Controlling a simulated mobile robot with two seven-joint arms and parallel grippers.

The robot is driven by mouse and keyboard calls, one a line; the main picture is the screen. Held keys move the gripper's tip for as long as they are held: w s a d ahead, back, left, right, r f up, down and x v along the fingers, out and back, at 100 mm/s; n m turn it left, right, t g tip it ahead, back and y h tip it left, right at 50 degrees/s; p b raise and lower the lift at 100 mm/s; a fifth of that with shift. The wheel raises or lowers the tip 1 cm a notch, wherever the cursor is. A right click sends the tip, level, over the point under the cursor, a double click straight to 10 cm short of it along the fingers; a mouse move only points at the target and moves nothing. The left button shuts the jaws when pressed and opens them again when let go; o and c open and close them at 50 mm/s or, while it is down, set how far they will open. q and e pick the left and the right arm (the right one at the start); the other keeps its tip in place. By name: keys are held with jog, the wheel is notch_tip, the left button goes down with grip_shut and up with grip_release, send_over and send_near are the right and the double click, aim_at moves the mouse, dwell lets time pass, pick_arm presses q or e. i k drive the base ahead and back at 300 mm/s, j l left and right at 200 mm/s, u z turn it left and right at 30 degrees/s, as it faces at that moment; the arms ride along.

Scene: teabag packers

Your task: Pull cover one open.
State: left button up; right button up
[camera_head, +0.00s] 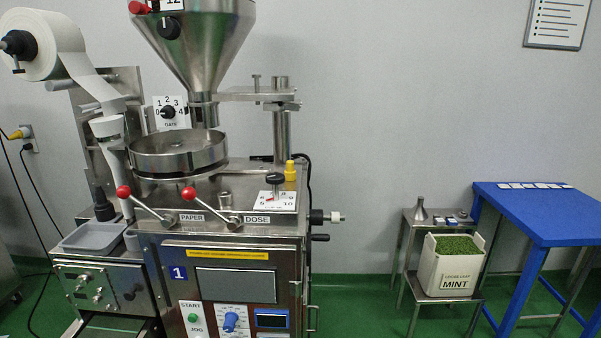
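A steel teabag machine marked with a blue "1" plate (178,273) stands at the left and centre. Its front has a panel with a grey rectangular window (236,285) under a yellow warning strip (228,254). No part is labelled as a cover, so I cannot tell for sure which part is cover one. The front panel appears closed. A small handle (312,308) shows at the right side of the front. Neither of my grippers is in view.
Red-knobbed levers marked PAPER (124,191) and DOSE (188,193) stick out above the front. A paper roll (38,44) and hopper (196,38) rise above. A MINT bin (447,270) and blue table (537,212) stand right. Green floor between is clear.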

aim_at(123, 288)
jog(key=u, duration=1.3)
